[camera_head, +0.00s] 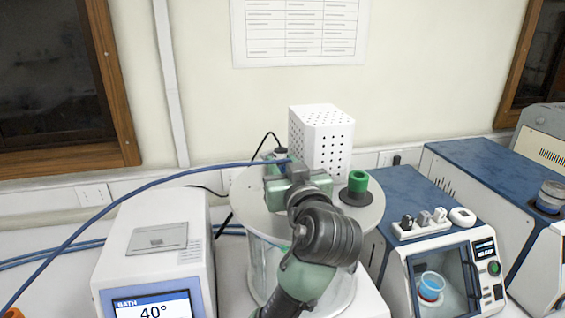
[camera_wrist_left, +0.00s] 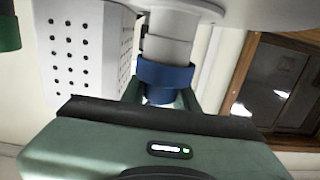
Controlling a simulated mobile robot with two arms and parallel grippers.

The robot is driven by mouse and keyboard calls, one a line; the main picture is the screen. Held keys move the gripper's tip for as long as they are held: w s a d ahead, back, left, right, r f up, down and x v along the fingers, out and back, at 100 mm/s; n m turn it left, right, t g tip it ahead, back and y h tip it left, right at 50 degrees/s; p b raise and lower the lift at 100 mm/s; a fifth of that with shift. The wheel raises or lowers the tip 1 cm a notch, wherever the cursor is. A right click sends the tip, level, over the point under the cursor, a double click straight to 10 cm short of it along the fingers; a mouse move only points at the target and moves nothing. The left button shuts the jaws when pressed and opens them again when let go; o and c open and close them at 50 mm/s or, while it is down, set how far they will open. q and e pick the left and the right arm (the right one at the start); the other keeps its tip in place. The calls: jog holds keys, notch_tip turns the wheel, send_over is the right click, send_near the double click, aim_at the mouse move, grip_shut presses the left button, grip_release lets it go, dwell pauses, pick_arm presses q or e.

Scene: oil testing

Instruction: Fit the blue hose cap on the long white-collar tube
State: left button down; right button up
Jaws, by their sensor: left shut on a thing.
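My left gripper (camera_head: 283,180) is over the round white lid of the glass bath, in front of the white perforated box. In the left wrist view it is shut on the blue hose cap (camera_wrist_left: 165,75), with a green finger on each side. The cap meets the end of the white-collar tube (camera_wrist_left: 168,45), in line with it; I cannot tell how far it is seated. The blue hose (camera_head: 150,184) runs from the gripper to the lower left. In the head view the gripper hides the cap and tube. My right gripper is not in view.
The white perforated box (camera_head: 321,140) stands close behind the gripper. A green-capped black fitting (camera_head: 357,187) sits on the lid (camera_head: 376,212) to the right. A bath unit (camera_head: 150,250) is at left, and a blue-topped machine (camera_head: 430,262) at right.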

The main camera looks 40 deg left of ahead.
pick_arm(q)
jog(key=shift+f, duration=0.15)
jog(key=c, duration=1.1)
grip_release()
jog(key=shift+r, duration=0.25)
jog(key=shift+s+d+f, duration=0.15)
jog(key=shift+s+d, duration=0.05)
jog(key=shift+d, duration=0.15)
jog(key=b+v, duration=0.4)
jog(key=v, duration=0.6)
jog(key=shift+s+d, duration=0.45)
jog(key=shift+s, duration=0.05)
